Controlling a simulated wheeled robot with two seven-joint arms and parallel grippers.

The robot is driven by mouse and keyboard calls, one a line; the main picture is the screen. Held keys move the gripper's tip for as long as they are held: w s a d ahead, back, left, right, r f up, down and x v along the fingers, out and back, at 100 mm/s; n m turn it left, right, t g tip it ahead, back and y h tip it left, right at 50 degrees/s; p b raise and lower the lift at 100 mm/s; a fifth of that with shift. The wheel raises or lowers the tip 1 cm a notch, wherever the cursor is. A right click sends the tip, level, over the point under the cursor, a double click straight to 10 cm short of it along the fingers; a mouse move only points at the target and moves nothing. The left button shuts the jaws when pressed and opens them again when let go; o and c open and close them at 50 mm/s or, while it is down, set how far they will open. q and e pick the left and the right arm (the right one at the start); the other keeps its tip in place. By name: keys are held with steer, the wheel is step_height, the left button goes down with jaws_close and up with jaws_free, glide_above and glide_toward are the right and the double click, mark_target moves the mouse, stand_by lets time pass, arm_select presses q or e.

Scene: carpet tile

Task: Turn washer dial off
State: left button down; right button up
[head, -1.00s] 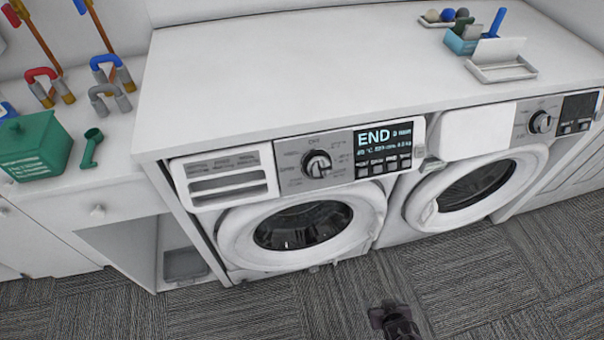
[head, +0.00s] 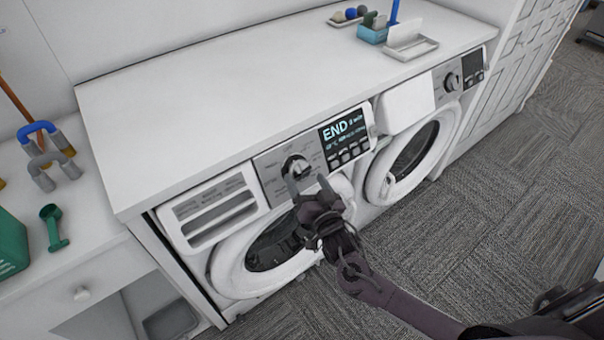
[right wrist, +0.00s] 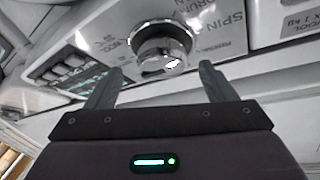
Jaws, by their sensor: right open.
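The washer (head: 225,262) is the left of two white front-loading machines under a white counter. Its silver dial (head: 296,167) sits on the grey panel, beside a lit display (head: 343,131) that reads END. In the right wrist view the dial (right wrist: 162,47) is just beyond the fingers, at the middle of the top. My right gripper (head: 306,188) is open in front of the panel, just below the dial; its fingers (right wrist: 158,85) are spread to either side of the dial and hold nothing. I cannot tell if they touch it. My left gripper is not in view.
A second machine with its own dial (head: 452,82) stands to the right. A drawer front (head: 208,210) is left of the washer's dial. The counter (head: 215,110) is mostly bare, with a blue box (head: 372,35) and a white tray (head: 411,47) at the back right.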

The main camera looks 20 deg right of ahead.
mark_target(298, 170)
steer(key=shift+w+a+r, duration=0.1)
steer(key=shift+w+a, duration=0.05)
steer(key=shift+w, duration=0.6)
steer(key=shift+w+a, duration=0.15)
steer(key=shift+w, duration=0.5)
steer(key=c, duration=1)
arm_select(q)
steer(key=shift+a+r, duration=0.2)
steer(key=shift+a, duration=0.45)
